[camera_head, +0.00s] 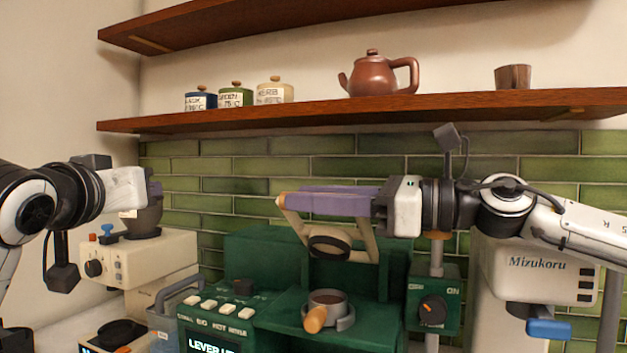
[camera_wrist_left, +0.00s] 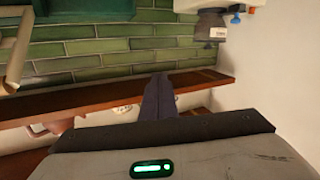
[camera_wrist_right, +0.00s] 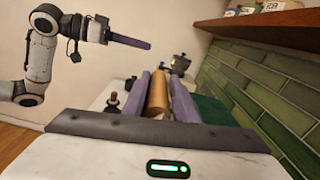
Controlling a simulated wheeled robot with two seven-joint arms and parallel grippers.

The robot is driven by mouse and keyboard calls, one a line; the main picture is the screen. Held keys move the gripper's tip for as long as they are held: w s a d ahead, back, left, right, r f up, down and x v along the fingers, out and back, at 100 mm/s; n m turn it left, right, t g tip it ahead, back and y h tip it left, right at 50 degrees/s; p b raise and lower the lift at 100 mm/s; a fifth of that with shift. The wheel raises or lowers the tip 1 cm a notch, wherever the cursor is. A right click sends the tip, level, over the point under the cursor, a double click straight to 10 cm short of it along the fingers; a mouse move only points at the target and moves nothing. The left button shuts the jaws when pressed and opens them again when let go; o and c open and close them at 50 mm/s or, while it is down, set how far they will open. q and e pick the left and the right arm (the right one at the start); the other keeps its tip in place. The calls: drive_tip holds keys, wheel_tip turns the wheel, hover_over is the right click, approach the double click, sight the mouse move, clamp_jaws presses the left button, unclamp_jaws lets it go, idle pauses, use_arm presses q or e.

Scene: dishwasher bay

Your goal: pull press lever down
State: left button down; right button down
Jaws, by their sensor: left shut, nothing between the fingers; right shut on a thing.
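The green press machine (camera_head: 255,262) stands in the middle of the head view. Its lever (camera_head: 366,240) has cream arms and is raised, with a dark round press head (camera_head: 330,244) between them. My right gripper (camera_head: 288,197) is shut on the lever's handle; in the right wrist view the wooden bar (camera_wrist_right: 158,94) lies between its purple fingers. Below the press head, a portafilter (camera_head: 316,318) with a wooden handle rests on the machine's ledge. My left gripper (camera_head: 155,190) is shut and empty at the left, in front of the grinder; its closed fingers show in the left wrist view (camera_wrist_left: 157,95).
A cream grinder (camera_head: 140,264) stands at the left. A white Mizukoru dispenser (camera_head: 537,268) stands at the right, beside a green dial box (camera_head: 433,308). A wooden shelf (camera_head: 330,110) above holds canisters (camera_head: 235,94), a brown teapot (camera_head: 376,76) and a cup (camera_head: 513,77).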

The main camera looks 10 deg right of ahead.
drive_tip(key=shift+w+d+f, duration=0.1)
drive_tip(key=shift+w+f, duration=0.05)
use_arm(q)
drive_tip(key=s+d+r+m+g+h, duration=0.2)
drive_tip(key=s+d+r+m+h, duration=0.1)
drive_tip(key=s+d, duration=0.6)
drive_tip(key=s+d+r+m+g+h, duration=0.2)
drive_tip(key=s+d+r+m, duration=0.15)
drive_tip(key=s+d, duration=0.6)
drive_tip(key=shift+n, duration=0.25)
drive_tip(key=x, duration=0.8)
drive_tip(key=r+x, duration=0.1)
drive_tip(key=x, duration=0.3)
drive_tip(key=shift+d, duration=0.15)
drive_tip(key=shift+s+a+f, duration=0.2)
drive_tip(key=shift+s+f, duration=0.05)
drive_tip(key=shift+f, duration=0.2)
drive_tip(key=shift+s+a+f, duration=0.2)
drive_tip(key=shift+s+f, duration=0.05)
drive_tip(key=shift+f, duration=0.2)
drive_tip(key=shift+s+a+f, duration=0.25)
drive_tip(key=shift+s+f, duration=0.15)
drive_tip(key=shift+f, duration=0.35)
